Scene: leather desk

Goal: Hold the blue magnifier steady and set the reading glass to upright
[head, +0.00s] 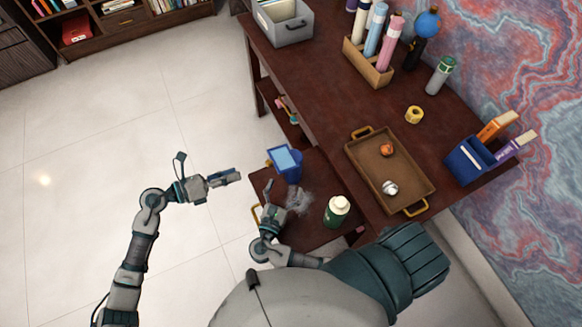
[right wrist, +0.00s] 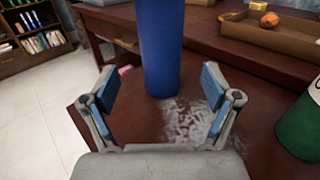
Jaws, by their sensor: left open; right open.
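A blue upright object (head: 284,166) with a pale-blue top stands on the lower dark-red surface; I take it for the blue magnifier. In the right wrist view its blue body (right wrist: 162,45) stands beyond and between the fingers, with no clear contact. I cannot make out a separate reading glass or its tilt. My right gripper (head: 270,195) is open, close in front of the blue object; its fingers also show in the right wrist view (right wrist: 162,88). My left gripper (head: 232,177) is open and empty, over the floor to the left of the blue object.
A green bottle with a white cap (head: 337,211) stands right of my right gripper. A whitish smear (right wrist: 196,124) lies on the lower surface. The higher desk holds a brown tray (head: 362,163) with two small items, a blue box (head: 464,162) and a tube holder (head: 366,66).

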